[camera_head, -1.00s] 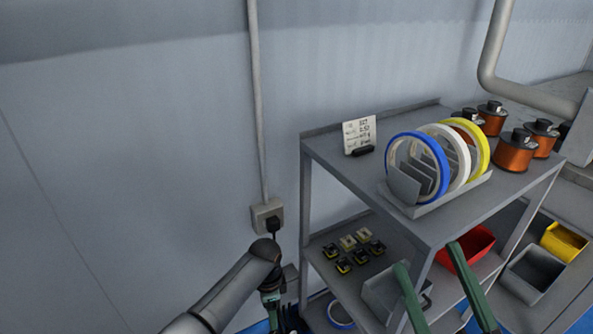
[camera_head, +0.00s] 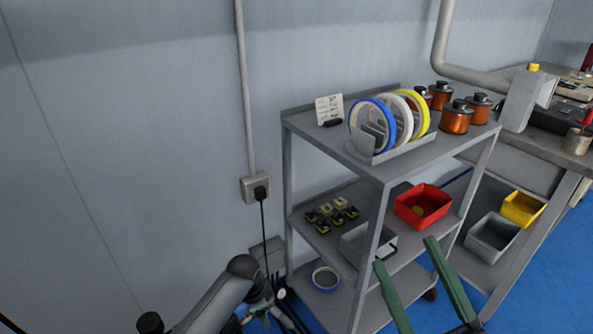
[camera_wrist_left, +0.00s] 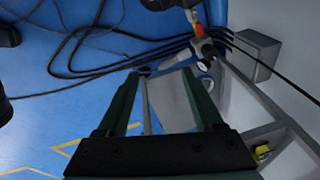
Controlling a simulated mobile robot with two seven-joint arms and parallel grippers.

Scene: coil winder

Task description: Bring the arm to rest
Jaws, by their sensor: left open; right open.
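My right gripper (camera_head: 405,253) comes in from the bottom right of the head view. Its two green fingers are apart with nothing between them, in front of the cart's lower shelves. My left arm (camera_head: 220,297) comes in from the bottom left, bent low beside the wall and the cart. In the left wrist view my left gripper (camera_wrist_left: 161,73) is open and empty, its two green fingers spread over the floor area beside the cart. In the head view its fingers are small and hard to make out.
A grey cart (camera_head: 355,175) holds blue, white and yellow tape rolls, copper spools and a red bin (camera_head: 422,206). A wall socket (camera_head: 255,188) has a cable. Black cables (camera_wrist_left: 85,70) and a grey box (camera_wrist_left: 255,53) lie near my left gripper.

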